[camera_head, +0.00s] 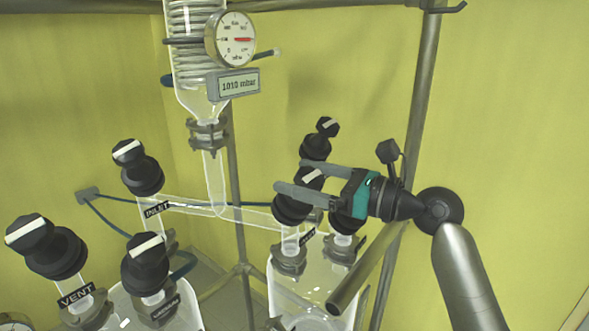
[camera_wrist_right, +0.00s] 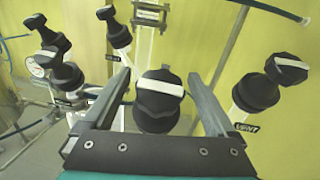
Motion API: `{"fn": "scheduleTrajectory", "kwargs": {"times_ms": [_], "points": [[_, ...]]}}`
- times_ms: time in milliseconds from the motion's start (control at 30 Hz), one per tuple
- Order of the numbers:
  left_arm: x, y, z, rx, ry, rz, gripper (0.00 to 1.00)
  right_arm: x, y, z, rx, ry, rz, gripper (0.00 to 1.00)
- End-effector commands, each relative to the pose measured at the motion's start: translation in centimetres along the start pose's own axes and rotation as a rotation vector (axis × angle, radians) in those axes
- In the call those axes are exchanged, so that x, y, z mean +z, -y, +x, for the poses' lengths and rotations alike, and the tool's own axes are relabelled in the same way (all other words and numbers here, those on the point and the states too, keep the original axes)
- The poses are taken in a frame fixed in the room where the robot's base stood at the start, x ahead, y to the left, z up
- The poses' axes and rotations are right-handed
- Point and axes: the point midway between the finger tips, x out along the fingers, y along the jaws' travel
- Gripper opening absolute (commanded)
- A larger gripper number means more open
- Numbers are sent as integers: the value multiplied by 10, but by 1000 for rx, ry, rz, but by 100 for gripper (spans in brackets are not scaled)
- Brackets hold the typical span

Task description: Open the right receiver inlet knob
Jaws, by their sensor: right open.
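A black knob with a white stripe (camera_head: 312,178) tops a black valve cap on the right glass receiver (camera_head: 290,290). A label (camera_head: 307,239) below it is too small to read. My right gripper (camera_head: 290,178) is open, its two fingers on either side of this knob. In the right wrist view the knob (camera_wrist_right: 160,86) sits between the open fingers (camera_wrist_right: 158,78), with a gap on each side. Its white stripe runs roughly across from finger to finger. My left gripper is not in view.
Another knob (camera_head: 327,127) stands just behind my fingers; a VENT-labelled knob (camera_wrist_right: 288,66) is at right in the wrist view. The left receiver has several knobs, including INLET (camera_head: 128,151) and VENT (camera_head: 30,232). A metal post (camera_head: 422,100) and a gauge (camera_head: 230,40) stand nearby.

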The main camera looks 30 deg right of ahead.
Motion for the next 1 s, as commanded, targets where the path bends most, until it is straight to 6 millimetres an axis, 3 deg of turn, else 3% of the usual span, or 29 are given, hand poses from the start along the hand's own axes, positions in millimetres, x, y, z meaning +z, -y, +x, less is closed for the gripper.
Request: {"fn": "scheduleTrajectory", "kwargs": {"times_ms": [200, 500, 1000], "points": [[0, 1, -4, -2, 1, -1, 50, 0, 0, 16, 0, -1, -1, 92], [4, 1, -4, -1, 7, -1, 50, 0, 0, 17, 0, -1, -1, 92], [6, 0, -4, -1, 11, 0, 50, 0, 0, 17, 0, -1, -1, 36]]}}
